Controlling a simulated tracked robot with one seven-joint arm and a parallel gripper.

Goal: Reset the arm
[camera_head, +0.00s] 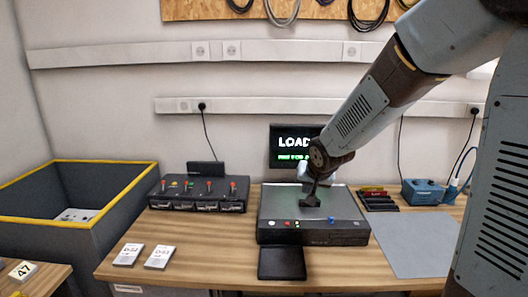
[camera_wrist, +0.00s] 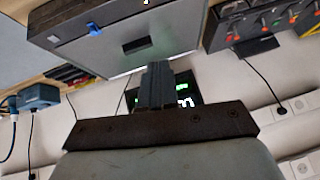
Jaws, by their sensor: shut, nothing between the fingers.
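My gripper (camera_head: 311,198) is shut and empty. In the head view it hangs at the end of my arm, over the top of a dark box-shaped device (camera_head: 313,231) with small buttons on its front face. I cannot tell whether the fingertips touch the device. In the wrist view the closed fingers of my gripper (camera_wrist: 157,70) point toward the same device (camera_wrist: 120,45), which appears upside down with a blue button on its front edge. A screen (camera_head: 295,146) with partly hidden "LOAD" lettering stands behind the gripper.
A black box with red-tipped switches (camera_head: 198,194) stands left on the wooden bench (camera_head: 205,235). Two label cards (camera_head: 159,257) lie in front of it. A blue device (camera_head: 422,191) and a grey mat (camera_head: 411,244) are at right. A grey bin with yellow rim (camera_head: 110,212) stands far left.

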